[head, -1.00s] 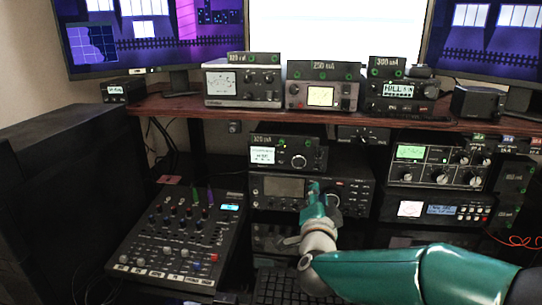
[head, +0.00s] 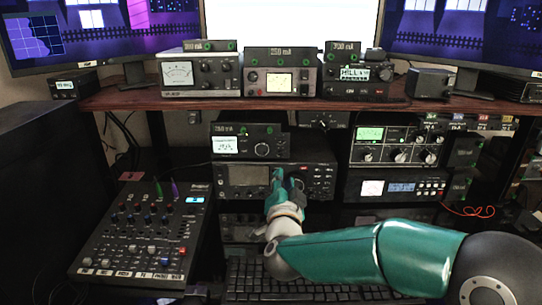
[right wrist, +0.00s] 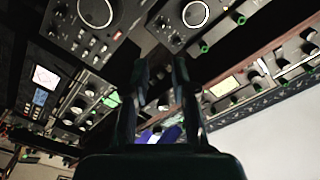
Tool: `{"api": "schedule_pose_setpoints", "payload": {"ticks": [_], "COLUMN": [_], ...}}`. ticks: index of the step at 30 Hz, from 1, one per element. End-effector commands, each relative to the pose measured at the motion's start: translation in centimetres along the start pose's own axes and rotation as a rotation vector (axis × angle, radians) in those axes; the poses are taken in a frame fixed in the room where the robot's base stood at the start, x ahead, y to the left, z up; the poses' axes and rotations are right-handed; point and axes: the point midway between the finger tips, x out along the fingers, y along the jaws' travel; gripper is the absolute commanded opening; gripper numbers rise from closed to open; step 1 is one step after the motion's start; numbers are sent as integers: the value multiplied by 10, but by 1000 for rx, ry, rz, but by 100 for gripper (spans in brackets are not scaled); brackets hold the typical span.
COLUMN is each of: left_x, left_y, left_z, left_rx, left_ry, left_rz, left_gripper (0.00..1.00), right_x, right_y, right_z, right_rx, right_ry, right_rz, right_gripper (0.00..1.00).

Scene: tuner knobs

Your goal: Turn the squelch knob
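A dark radio (head: 245,176) with a grey display sits on the middle shelf, below a smaller radio with a lit white screen (head: 225,145). My right gripper (head: 285,182) is in front of the lower radio, just right of its display, and hides part of its control panel. Its two fingers stand apart, and they also show in the right wrist view (right wrist: 162,75) with nothing seen between them. I cannot tell whether they touch the radio. No label lets me tell which control is the squelch knob. My left gripper is out of view.
A mixer (head: 142,232) stands at the lower left and a keyboard (head: 300,282) lies below my right arm. Other radios (head: 398,147) fill the shelf to the right. A wooden shelf (head: 290,103) with more devices runs above.

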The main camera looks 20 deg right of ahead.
Motion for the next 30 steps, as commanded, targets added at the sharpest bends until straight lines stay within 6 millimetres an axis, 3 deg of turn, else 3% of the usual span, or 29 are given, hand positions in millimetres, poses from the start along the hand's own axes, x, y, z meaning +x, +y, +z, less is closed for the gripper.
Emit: {"api": "schedule_pose_setpoints", "payload": {"ticks": [5, 9, 14, 20, 30], "left_x": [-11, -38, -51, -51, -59], "left_y": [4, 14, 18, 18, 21], "left_z": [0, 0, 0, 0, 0], "left_rx": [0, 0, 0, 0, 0], "left_ry": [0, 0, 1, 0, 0], "left_rz": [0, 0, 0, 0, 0], "left_gripper": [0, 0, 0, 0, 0], "right_x": [-17, -41, -49, -34, 32], "right_y": [8, 3, -3, -2, -2], "right_z": [1, -1, 2, 3, 4], "right_rx": [-409, -737, -768, -765, -763], "right_ry": [18, 3, -24, -23, -22], "right_rz": [10, 3, -11, -9, -8], "right_gripper": [26, 26, 26, 26, 26]}}
